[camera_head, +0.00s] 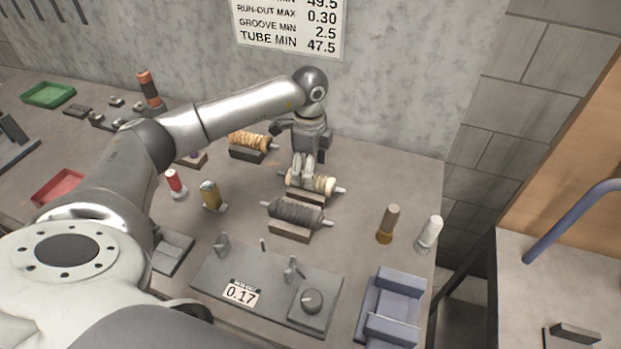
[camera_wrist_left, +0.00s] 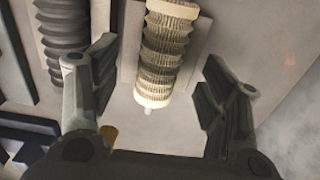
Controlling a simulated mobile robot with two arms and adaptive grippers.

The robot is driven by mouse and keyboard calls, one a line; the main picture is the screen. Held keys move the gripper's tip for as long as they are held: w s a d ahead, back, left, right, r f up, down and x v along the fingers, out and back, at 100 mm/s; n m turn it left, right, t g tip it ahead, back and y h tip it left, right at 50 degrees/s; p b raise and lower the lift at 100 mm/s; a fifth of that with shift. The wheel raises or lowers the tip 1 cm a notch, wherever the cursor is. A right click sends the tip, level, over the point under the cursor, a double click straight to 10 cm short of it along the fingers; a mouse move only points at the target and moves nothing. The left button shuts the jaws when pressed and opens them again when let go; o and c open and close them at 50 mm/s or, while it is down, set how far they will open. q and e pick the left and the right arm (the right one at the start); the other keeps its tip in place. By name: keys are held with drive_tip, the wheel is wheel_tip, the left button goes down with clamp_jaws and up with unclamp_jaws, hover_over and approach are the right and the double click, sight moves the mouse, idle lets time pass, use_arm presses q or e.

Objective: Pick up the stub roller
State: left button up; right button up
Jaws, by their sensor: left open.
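Three ribbed rollers with pale shaft ends lie on dark cradles on the bench; no label shows which is the stub roller. In the head view, a cream roller (camera_head: 323,184) is in the middle, a dark grey one (camera_head: 297,213) is nearer, and an orange-tan one (camera_head: 247,141) is farther back. My left gripper (camera_head: 302,178) is over the cream roller and covers part of it. In the left wrist view, its open fingers (camera_wrist_left: 157,62) stand either side of the cream roller (camera_wrist_left: 165,50), with gaps. The dark roller (camera_wrist_left: 62,35) is outside the fingers. My right gripper is out of view.
A gauge plate (camera_head: 225,268) with posts, a knob and a 0.17 display lies nearer. A blue-grey cradle block (camera_head: 392,305) and two upright brushes (camera_head: 388,223) stand right. Small bottles (camera_head: 210,195) stand left. The wall is close behind.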

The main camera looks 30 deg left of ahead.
use_arm(q)
drive_tip(key=shift+w+d+f+p, duration=0.1)
drive_tip(key=shift+f+p, duration=0.2)
drive_tip(key=shift+f, duration=1.25)
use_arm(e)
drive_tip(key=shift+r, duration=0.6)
use_arm(q)
drive_tip(key=shift+c, duration=0.4)
drive_tip(key=shift+r, duration=0.1)
drive_tip(key=c, duration=1.3)
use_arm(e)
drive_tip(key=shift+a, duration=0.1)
